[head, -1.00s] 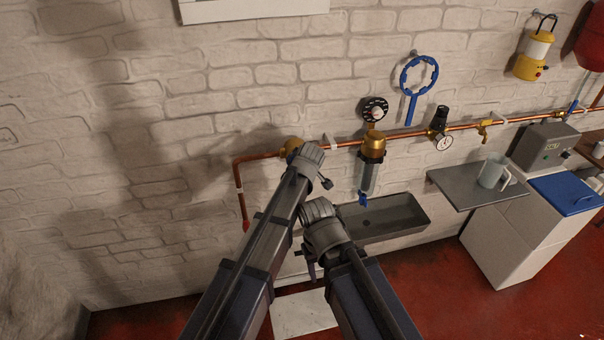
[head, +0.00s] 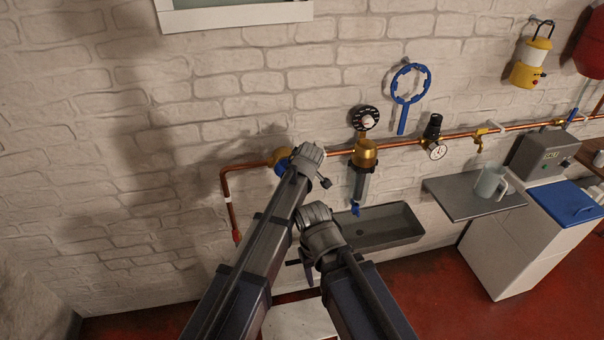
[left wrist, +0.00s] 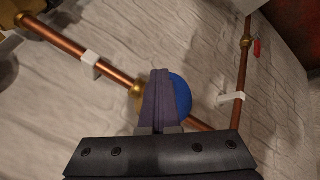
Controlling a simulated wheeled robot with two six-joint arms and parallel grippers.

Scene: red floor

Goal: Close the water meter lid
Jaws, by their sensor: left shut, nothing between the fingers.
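The water meter is a brass body (head: 280,157) on the copper pipe, partly hidden behind my left wrist in the head view. A blue round part (left wrist: 181,94), which looks like its lid, shows in the left wrist view beside and behind my fingers. Whether the lid is open or closed is unclear. My left gripper (left wrist: 160,73) is shut and empty, in front of the meter; contact cannot be told. In the head view its fingers are hidden behind the wrist. My right gripper (head: 303,266) is lower, in front of the wall, with its fingers mostly hidden.
The copper pipe (head: 330,154) runs along the white brick wall. Right of the meter are a brass filter (head: 364,153), a pressure gauge (head: 437,152) and a blue ring wrench (head: 402,117). A grey sink (head: 390,231) lies below, a shelf with a mug (head: 487,183) further right.

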